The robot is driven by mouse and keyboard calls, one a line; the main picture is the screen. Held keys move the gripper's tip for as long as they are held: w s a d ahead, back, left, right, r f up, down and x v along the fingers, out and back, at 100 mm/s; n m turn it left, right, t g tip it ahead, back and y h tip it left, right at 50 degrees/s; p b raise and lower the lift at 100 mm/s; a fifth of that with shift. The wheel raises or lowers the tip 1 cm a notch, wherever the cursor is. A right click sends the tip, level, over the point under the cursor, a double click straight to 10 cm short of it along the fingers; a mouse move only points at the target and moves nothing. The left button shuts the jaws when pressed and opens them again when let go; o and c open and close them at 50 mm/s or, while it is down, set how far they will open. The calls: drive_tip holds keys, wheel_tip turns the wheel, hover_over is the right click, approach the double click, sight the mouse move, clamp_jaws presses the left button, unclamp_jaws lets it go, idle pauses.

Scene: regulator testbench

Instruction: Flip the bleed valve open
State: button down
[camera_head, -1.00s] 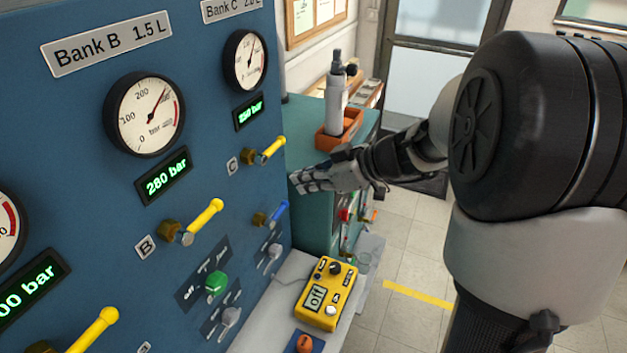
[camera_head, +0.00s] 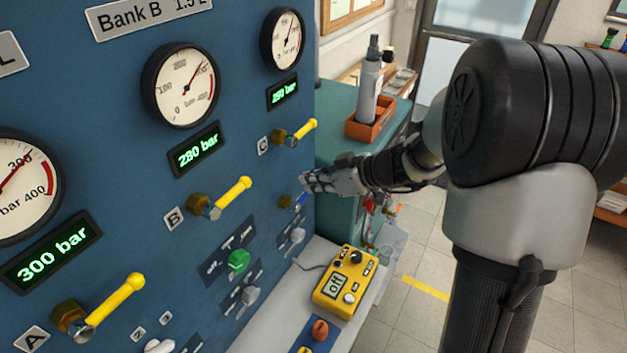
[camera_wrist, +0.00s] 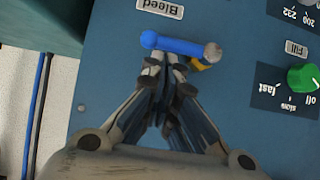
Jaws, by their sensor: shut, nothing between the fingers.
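The bleed valve has a blue lever (camera_head: 301,201) on a brass body (camera_head: 285,202), low on the right side of the blue panel. In the wrist view the blue lever (camera_wrist: 175,44) lies across the picture beside an upside-down "Bleed" label (camera_wrist: 160,9). My gripper (camera_head: 306,181) is at the lever and hides part of it in the head view. In the wrist view its fingertips (camera_wrist: 164,63) are together, right at the lever's edge with nothing between them. I cannot tell whether they touch the lever.
Yellow-handled valves C (camera_head: 296,131), B (camera_head: 222,198) and A (camera_head: 100,308) stick out from the panel. A green fill knob (camera_head: 238,261) and a grey knob (camera_head: 298,235) are near the lever. A yellow meter (camera_head: 346,279) sits on the ledge below.

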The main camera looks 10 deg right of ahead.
drive_tip(key=shift+f, duration=0.1)
drive_tip(key=shift+w+d+f+g+b, duration=0.1)
drive_tip(key=shift+w+d+g+b, duration=0.05)
drive_tip(key=shift+g+b, duration=0.15)
drive_tip(key=shift+w+d+f+m+y+b, duration=0.1)
drive_tip(key=shift+f+m+y+b, duration=0.2)
drive_tip(key=shift+m+y+b, duration=0.15)
wheel_tip(320, 180, down, 9)
drive_tip(key=s+m+g+y+b, duration=0.1)
drive_tip(key=m+g+y+b, duration=0.3)
drive_tip(key=m+y+b, duration=0.2)
drive_tip(key=a+m+y, duration=0.1)
drive_tip(key=m+y, duration=0.1)
drive_tip(key=m, duration=0.1)
idle(0.6)
drive_tip(key=shift+m, duration=0.25)
idle(0.5)
